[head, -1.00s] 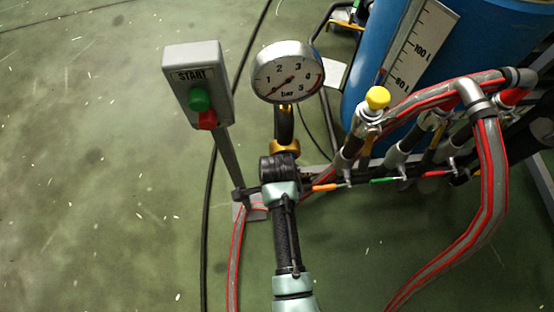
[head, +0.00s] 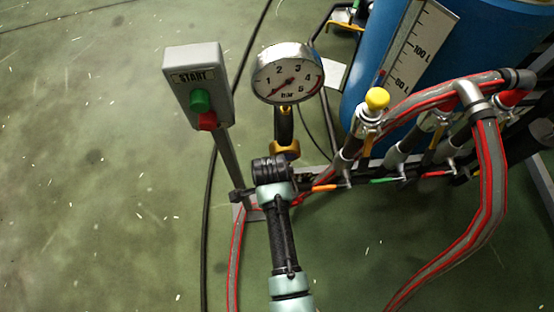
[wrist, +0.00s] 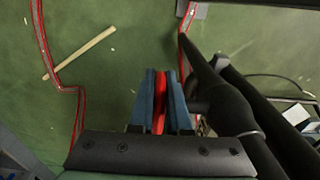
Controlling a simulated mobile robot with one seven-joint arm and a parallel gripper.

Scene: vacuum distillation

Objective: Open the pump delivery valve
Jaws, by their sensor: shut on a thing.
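In the wrist view, my gripper (wrist: 161,74) has its two blue fingers closed on a narrow red valve handle (wrist: 160,104). The handle stands edge-on between them, next to a black pipe fitting (wrist: 205,104) on the right. In the head view, my dark wrist (head: 271,170) is below the pressure gauge (head: 287,72) and covers the fingers and the handle. The gauge stands on a black stem with a brass fitting (head: 285,149), and its needle points to the low end.
A START box (head: 198,83) with green and red buttons stands on a post at left. A blue tank (head: 376,65), a yellow-capped fitting (head: 377,98) and grey hoses with red stripes (head: 489,190) crowd the right. A pale stick (wrist: 80,53) lies on the floor. Open floor lies at left.

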